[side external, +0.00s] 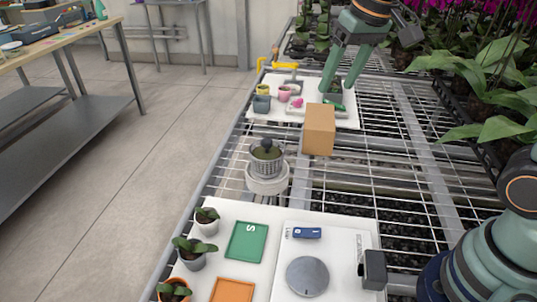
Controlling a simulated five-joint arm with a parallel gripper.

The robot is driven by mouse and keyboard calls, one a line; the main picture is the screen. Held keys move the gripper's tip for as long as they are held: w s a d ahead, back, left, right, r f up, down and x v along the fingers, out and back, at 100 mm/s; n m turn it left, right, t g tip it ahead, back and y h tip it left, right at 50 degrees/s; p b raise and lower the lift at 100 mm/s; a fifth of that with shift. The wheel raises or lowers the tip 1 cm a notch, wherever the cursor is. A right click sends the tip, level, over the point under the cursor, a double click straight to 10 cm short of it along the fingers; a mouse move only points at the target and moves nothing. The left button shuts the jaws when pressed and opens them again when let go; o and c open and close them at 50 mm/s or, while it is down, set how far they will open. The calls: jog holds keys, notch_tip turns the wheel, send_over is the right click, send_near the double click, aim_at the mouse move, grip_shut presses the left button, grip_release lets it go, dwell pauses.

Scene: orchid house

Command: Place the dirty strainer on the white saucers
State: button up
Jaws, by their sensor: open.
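A grey slotted strainer (267,164) with dark greenish dirt inside is upright in the middle of the wire bench. It appears to rest on a stack of round white saucers (267,186). My gripper (338,87) is at the far end of the bench, with its two green fingers pointing down and spread apart. It is well behind the strainer and to its right, over a white board. Nothing shows between the fingers.
A brown box (319,130) stands between my gripper and the strainer. Small pots (262,104) sit on the far white board (262,117). The near board holds potted plants (192,252), a green tray (247,241), an orange tray (232,290) and a round grey plate (307,276).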

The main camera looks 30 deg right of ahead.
jog(key=s+d+f+n+t, duration=0.1)
jog(key=s+d+f+t, duration=0.1)
jog(key=s, duration=0.6)
jog(key=shift+d+f+n, duration=0.4)
jog(key=shift+d+f, duration=0.45)
jog(key=shift+f, duration=0.05)
